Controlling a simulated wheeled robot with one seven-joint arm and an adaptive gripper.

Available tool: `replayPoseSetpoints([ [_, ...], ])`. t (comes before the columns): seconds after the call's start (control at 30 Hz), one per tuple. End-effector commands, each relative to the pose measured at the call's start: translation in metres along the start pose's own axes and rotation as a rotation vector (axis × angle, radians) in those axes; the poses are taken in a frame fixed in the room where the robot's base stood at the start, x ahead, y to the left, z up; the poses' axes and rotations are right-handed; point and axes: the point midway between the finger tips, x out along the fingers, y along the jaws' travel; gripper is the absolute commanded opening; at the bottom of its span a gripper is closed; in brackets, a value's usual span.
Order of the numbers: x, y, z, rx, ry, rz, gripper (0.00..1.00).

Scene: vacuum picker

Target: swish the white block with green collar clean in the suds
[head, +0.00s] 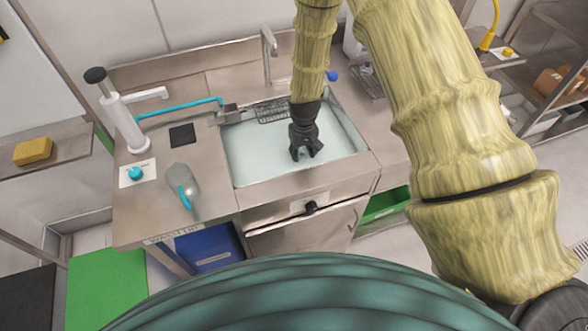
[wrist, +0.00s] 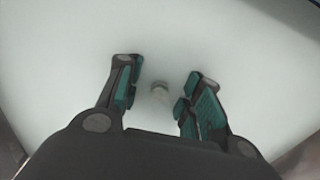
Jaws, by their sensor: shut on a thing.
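The sink (head: 232,170) is filled with pale, cloudy suds (head: 265,155). My gripper (head: 306,155) points down into the sink, its fingers at or in the suds. The block cannot be made out in the head view.
A tap (head: 268,50) stands behind the sink. On the left counter are a clear jug (head: 183,180) with a teal handle, a white pump-like device (head: 122,120) and a black pad (head: 182,135). A yellow sponge (head: 33,151) lies on the left shelf.

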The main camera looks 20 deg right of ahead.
Motion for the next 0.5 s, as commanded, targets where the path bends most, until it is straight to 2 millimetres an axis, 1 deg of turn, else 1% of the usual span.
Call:
replayPoseSetpoints([
  [0.03, -0.008, 0.000, 0.000, 0.000, 0.001, 0.000, 0.10],
  [0.5, -0.051, 0.000, 0.000, 0.000, 0.001, 0.000, 0.10],
])
